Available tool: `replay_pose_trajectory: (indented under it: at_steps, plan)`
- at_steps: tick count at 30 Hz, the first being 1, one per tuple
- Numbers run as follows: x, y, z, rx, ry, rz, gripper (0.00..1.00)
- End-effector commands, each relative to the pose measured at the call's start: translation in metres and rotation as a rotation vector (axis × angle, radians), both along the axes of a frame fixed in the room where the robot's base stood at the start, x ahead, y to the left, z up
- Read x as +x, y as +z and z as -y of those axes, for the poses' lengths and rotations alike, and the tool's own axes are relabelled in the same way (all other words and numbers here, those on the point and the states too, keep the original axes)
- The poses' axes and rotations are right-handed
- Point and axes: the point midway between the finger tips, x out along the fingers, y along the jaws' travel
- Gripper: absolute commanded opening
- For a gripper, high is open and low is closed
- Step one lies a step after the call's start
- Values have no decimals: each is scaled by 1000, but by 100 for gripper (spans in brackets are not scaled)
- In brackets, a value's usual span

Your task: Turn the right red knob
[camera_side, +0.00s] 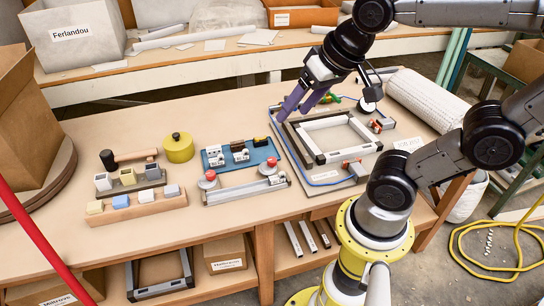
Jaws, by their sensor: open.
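The right red knob (272,162) sits on a white mount at the right part of a silver bar (243,188) on the table. A second red knob (210,175) sits at the bar's left end. My gripper (294,112) has purple fingers pointing down and left. It is open with nothing visible between its fingers. It hangs above and behind the right knob, near the left corner of a metal frame, apart from both knobs.
A blue plate (240,155) with small blocks lies just behind the bar. The square metal frame (313,145) stands on a board to the right. A yellow round pot (179,148), a mallet (130,157) and block holders are left. The front table strip is clear.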

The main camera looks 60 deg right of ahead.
Motion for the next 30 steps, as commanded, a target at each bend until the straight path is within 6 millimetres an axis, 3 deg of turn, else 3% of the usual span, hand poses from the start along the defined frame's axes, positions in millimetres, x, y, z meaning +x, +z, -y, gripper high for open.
replay_pose_trajectory:
  at_steps: [8, 16, 24, 30]
  plan:
    - [66, -16, 32, 112, -325, -122, 67]
    - [120, -75, 84, 184, -619, -290, 67]
    - [128, -135, 122, 204, -734, -441, 67]
    - [122, -150, 129, 210, -759, -473, 67]
